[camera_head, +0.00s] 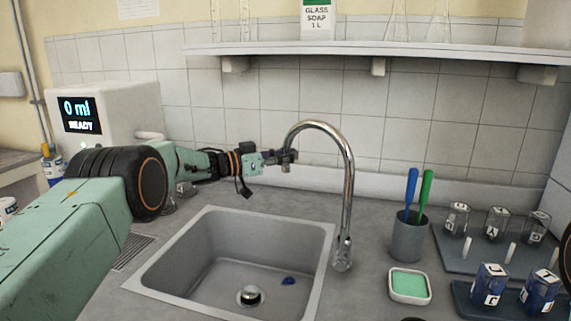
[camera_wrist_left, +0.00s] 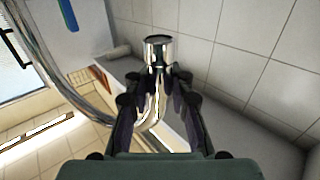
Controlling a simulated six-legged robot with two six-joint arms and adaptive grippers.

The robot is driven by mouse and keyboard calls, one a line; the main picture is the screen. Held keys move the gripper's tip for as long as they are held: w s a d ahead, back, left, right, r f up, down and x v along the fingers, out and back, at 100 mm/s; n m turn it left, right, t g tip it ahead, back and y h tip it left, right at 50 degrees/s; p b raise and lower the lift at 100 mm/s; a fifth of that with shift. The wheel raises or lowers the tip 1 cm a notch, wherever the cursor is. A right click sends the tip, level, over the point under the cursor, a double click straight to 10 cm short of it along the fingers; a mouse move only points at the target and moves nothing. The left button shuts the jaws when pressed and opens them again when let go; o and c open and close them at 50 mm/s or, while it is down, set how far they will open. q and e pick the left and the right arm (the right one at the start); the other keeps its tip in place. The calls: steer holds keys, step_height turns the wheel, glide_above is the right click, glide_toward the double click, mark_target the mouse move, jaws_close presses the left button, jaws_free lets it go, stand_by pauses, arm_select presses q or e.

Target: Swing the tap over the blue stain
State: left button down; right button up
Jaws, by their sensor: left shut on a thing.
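The chrome tap (camera_head: 347,190) stands at the right rim of the grey sink (camera_head: 325,270), its arched spout curving left over the basin. A small blue stain (camera_head: 288,281) lies on the basin floor, right of the drain (camera_head: 249,296). My left gripper (camera_head: 286,157) is shut on the spout near its downward end, above the back part of the sink. In the left wrist view, the fingers (camera_wrist_left: 158,95) flank the shiny spout end (camera_wrist_left: 158,50). The spout end is behind and above the stain in the head view. My right gripper is not in view.
A cup (camera_head: 409,237) with a blue and a green brush stands right of the tap, behind a green sponge dish (camera_head: 409,286). Racks of labelled jars (camera_head: 490,285) are at the far right. A shelf (camera_head: 400,50) runs above. A display machine (camera_head: 110,115) stands back left.

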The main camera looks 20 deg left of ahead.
arm_select(q)
steer(key=shift+w+a+r, duration=0.1)
steer(key=shift+w+r, duration=0.3)
steer(key=shift+r, duration=0.1)
steer(key=c, duration=1.3)
jaws_free()
steer(key=shift+a, duration=0.1)
steer(key=shift+o, duration=0.6)
steer(key=shift+f, duration=0.25)
steer(key=shift+d+f, duration=0.1)
steer(key=shift+d, duration=0.15)
steer(key=v, duration=1.2)
